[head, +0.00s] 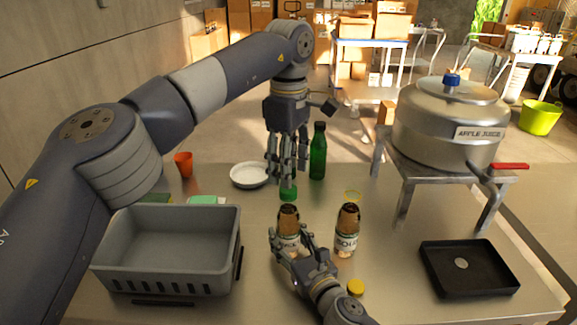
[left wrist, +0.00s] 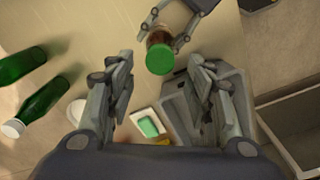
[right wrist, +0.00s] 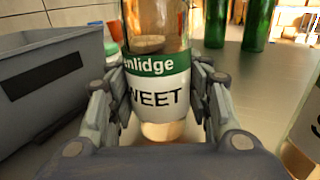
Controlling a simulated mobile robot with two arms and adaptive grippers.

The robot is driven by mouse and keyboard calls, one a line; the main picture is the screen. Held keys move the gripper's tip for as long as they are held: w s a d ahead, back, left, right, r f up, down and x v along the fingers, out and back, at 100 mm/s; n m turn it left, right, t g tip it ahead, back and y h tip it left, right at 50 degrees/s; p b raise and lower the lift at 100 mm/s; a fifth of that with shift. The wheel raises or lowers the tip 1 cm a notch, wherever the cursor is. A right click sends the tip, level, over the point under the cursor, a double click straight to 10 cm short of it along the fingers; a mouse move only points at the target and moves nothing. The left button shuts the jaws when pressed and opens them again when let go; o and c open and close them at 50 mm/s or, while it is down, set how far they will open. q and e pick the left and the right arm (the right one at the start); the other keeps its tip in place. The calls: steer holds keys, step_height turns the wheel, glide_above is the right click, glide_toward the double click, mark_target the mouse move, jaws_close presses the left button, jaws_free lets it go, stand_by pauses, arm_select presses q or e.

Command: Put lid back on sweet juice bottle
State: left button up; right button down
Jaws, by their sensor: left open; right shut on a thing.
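The sweet juice bottle (head: 288,240) stands upright on the table, clear with brown contents. Its white and green label reads "WEET" in the right wrist view (right wrist: 158,95). My right gripper (head: 290,250) is shut around its body. The green lid (head: 288,193) is at the top of the bottle, and it covers the mouth in the left wrist view (left wrist: 160,59). I cannot tell whether it is fully seated. My left gripper (head: 287,172) is open and points down just above the lid. In the left wrist view the lid lies between and beyond its fingertips.
A second juice bottle (head: 347,235) stands close on the right, with a yellow lid (head: 355,287) on the table before it. A grey crate (head: 165,275) is at left, a black tray (head: 468,268) at right. Behind are a green bottle (head: 318,155) and a white dish (head: 250,177).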

arm_select(q)
steer(key=n, duration=0.3)
steer(key=shift+r+n, duration=0.3)
steer(key=shift+n, duration=0.1)
steer(key=n, duration=0.2)
steer(key=r+n, duration=0.1)
steer(key=n, duration=0.2)
steer(key=shift+n, duration=0.3)
steer(key=n, duration=0.2)
steer(key=r+n, duration=0.1)
steer(key=n, duration=0.7)
steer(key=shift+r, duration=0.4)
steer(key=shift+f, duration=4)
